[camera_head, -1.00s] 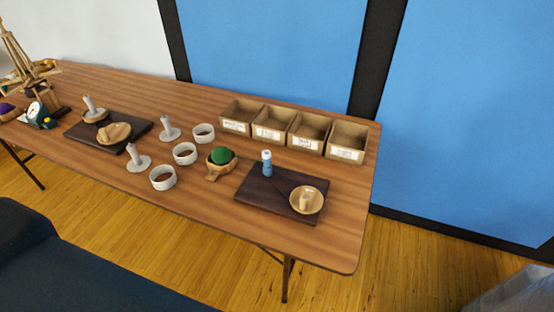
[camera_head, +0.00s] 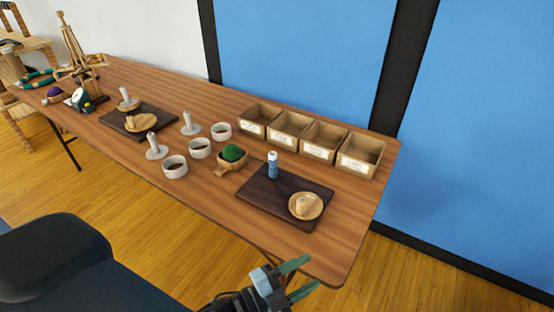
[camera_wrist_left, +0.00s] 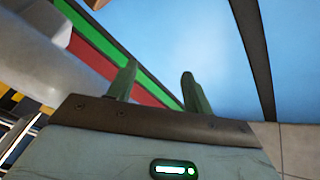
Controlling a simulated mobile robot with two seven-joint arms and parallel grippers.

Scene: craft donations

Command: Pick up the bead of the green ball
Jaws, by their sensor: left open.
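A green ball (camera_head: 232,153) sits in a small wooden bowl with a handle (camera_head: 222,171), near the middle of the table (camera_head: 340,245). I cannot make out a separate bead on it. My left gripper (camera_head: 311,274) is open and empty at the bottom of the head view, in front of the table's near right edge and well away from the ball. Its two green fingers also show apart in the left wrist view (camera_wrist_left: 158,82), with no ball there. My right gripper is not in view.
White cups (camera_head: 175,166) and grey candlesticks (camera_head: 156,150) stand left of the bowl. A dark board (camera_head: 262,200) to its right carries a blue-white bottle (camera_head: 273,165) and a wooden dish (camera_head: 318,206). Labelled wooden bins (camera_head: 318,153) line the back. A dark chair (camera_head: 55,255) is at lower left.

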